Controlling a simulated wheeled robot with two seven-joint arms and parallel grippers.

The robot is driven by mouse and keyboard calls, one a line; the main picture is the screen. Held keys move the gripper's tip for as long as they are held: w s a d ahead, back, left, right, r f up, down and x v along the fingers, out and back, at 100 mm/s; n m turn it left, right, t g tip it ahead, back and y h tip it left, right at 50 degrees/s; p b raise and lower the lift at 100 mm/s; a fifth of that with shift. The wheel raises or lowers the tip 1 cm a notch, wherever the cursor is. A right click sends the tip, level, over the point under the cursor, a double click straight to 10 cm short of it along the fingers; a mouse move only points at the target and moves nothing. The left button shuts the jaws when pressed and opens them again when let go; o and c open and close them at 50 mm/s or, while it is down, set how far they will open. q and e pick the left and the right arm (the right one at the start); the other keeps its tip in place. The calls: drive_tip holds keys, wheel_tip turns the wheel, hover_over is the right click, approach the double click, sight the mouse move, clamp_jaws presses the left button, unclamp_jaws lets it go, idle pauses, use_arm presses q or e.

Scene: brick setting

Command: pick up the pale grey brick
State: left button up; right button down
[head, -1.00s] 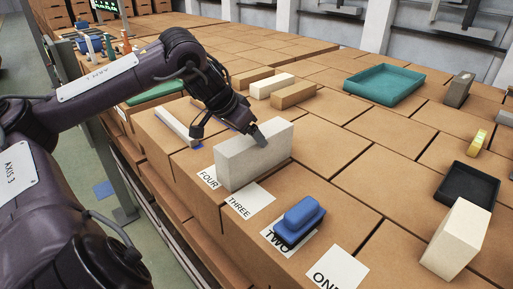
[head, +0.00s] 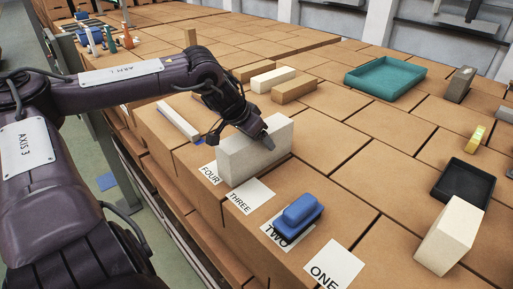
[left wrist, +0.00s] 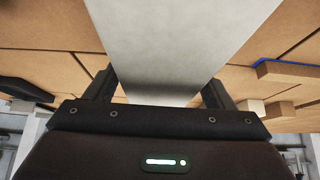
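The pale grey brick (head: 243,158) is a large block standing on its long edge near the table's front edge, by the FOUR and THREE labels. My left gripper (head: 266,138) is over its top, with one dark finger in front of the near face; the other finger is hidden in the head view. In the left wrist view the brick (left wrist: 165,45) lies between the two fingers of the gripper (left wrist: 160,85). The fingers are spread either side of it, with little gap; contact is not clear. My right gripper is not in view.
A blue block (head: 298,213) sits on the TWO label. Behind the brick are a tan block (head: 294,89) and a cream block (head: 272,80). A teal tray (head: 385,81), a black tray (head: 464,184) and a cream brick (head: 450,237) stand right. The table between is clear.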

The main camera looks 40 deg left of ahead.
use_arm(q)
clamp_jaws()
drive_tip(key=shift+w+r, duration=0.15)
drive_tip(key=shift+r, duration=0.05)
drive_tip(key=shift+r, duration=0.1)
